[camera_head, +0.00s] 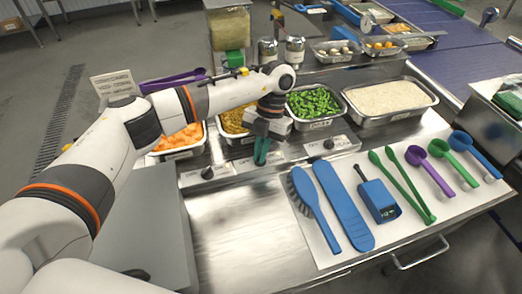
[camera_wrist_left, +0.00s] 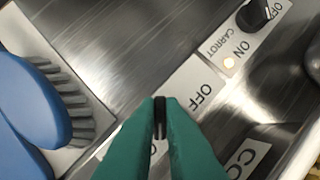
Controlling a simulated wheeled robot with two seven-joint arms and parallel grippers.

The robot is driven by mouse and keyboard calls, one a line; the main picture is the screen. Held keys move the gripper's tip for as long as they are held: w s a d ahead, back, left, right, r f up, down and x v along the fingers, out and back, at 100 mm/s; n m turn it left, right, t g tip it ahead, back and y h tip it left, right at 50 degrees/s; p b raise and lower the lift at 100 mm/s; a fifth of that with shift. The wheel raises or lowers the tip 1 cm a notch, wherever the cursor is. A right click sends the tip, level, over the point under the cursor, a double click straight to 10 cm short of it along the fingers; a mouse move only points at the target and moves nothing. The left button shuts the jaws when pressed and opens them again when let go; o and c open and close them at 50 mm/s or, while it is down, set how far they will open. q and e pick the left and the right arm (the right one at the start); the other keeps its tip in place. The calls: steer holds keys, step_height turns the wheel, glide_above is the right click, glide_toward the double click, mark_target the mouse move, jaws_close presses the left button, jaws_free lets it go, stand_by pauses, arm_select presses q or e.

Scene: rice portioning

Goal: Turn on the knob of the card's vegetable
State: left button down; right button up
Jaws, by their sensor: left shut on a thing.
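The white card (camera_head: 115,82) stands at the back left; its text is too small to read. My left gripper (camera_head: 261,160) has teal fingers pointing down at the middle knob plate, before the tray of yellow corn (camera_head: 235,120). In the left wrist view its fingertips (camera_wrist_left: 160,105) are shut on a black knob (camera_wrist_left: 161,122), mostly hidden between them. The carrot knob (camera_head: 207,173) is to the left, before the orange carrot tray (camera_head: 178,137). In the wrist view the carrot plate (camera_wrist_left: 229,52) shows a glowing light by ON. A third knob (camera_head: 328,144) sits before the green vegetable tray (camera_head: 314,104).
A white mat (camera_head: 400,222) at the front right holds a blue brush (camera_head: 312,205), a blue paddle, green tongs and several scoops. A rice tray (camera_head: 388,98) stands at the right. The steel counter before the knobs is clear.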

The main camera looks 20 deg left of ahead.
arm_select(q)
steer(key=c, duration=1.5)
jaws_free()
steer(key=shift+c, duration=0.2)
steer(key=shift+r, duration=0.1)
steer(key=shift+w+r, duration=0.2)
steer(key=shift+r, duration=0.1)
steer(key=b+v, duration=0.1)
steer(key=v, duration=1)
steer(key=shift+b, duration=0.35)
